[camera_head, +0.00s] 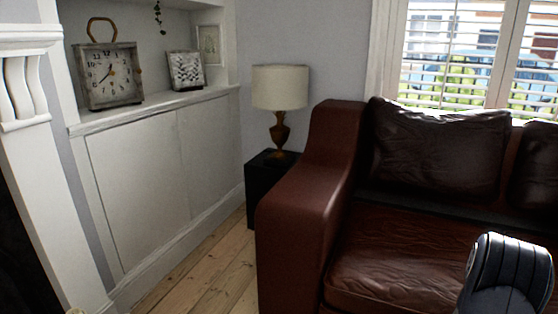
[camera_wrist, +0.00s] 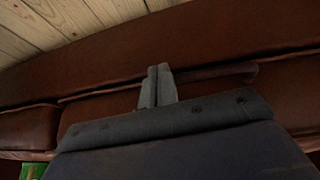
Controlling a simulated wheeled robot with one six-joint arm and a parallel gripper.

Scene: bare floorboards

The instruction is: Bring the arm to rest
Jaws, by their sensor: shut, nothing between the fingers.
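My gripper (camera_wrist: 158,75) shows in the middle of the wrist view, its two grey fingers together and nothing between them. Beyond the fingers is the brown leather sofa (camera_wrist: 210,40), with floorboards past it at the top left. In the head view a dark rounded link of my arm (camera_head: 507,272) stands at the lower right, in front of the sofa seat. My gripper does not show in the head view. How far the fingers are from the sofa I cannot tell.
The sofa (camera_head: 295,205) fills the right of the head view. A lamp (camera_head: 280,88) stands on a black side table (camera_head: 255,180). A white cabinet (camera_head: 150,180) on the left carries a clock (camera_head: 110,75) and a picture frame (camera_head: 186,70). A strip of floorboards (camera_head: 205,275) is clear.

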